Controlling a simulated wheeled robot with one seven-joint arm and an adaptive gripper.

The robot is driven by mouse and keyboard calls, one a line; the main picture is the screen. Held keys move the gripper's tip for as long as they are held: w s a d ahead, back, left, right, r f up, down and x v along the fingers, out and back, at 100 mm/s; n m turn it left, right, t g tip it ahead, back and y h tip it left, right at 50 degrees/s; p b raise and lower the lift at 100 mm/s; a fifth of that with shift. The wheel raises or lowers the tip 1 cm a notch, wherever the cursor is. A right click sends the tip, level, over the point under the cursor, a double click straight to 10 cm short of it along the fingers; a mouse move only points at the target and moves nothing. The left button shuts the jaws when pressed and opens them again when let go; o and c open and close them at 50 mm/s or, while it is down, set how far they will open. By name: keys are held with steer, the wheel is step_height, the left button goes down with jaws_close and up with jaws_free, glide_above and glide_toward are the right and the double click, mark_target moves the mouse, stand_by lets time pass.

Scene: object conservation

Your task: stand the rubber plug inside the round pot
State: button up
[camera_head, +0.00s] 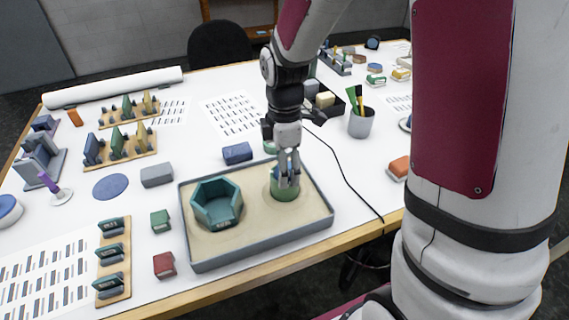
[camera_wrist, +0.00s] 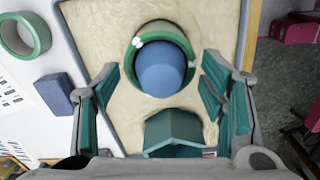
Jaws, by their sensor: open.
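The round pot (camera_head: 284,193) is green and stands on the right side of a sand-filled tray; it also shows in the wrist view (camera_wrist: 135,55). The blue rubber plug (camera_wrist: 161,72) is inside the round pot, its rounded top facing the wrist camera. In the head view the plug is mostly hidden by the fingers. My gripper (camera_head: 289,181) is pointing down over the round pot. In the wrist view its fingers (camera_wrist: 160,88) are apart on either side of the plug, with visible gaps. The plug's lower part is hidden.
A teal six-sided pot (camera_head: 217,204) stands at the tray's left. The grey tray (camera_head: 258,250) has a raised rim. A blue block (camera_head: 237,153) and a green ring (camera_wrist: 22,35) lie behind it. A cup of pens (camera_head: 361,122) stands to the right, with a black cable between.

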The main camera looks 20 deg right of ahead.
step_height(320, 180, up, 12)
stand_by(0.6)
